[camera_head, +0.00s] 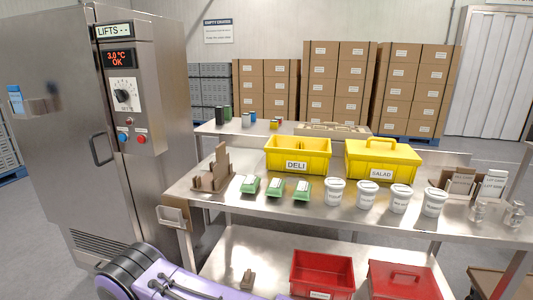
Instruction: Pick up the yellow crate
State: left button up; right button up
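Two yellow crates stand on the steel table's top. The yellow crate labelled DELI (297,165) is open at the top, with its inside partly visible. The yellow crate labelled SALAD (383,174) is to its right and has a lid with a raised handle. A narrow gap lies between them. A purple and black arm link of mine shows at the bottom left. Neither gripper is in view, so I cannot see what they hold.
White tubs (367,194) stand in front of the crates, with green packs (275,189) to their left. A brown wooden rack (212,172) is at the table's left end. Red crates (321,270) are on the lower shelf. A steel cabinet (60,130) stands left.

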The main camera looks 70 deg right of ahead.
aim_at(282, 154)
jog(key=i, duration=1.65)
jog(key=z, duration=3.7)
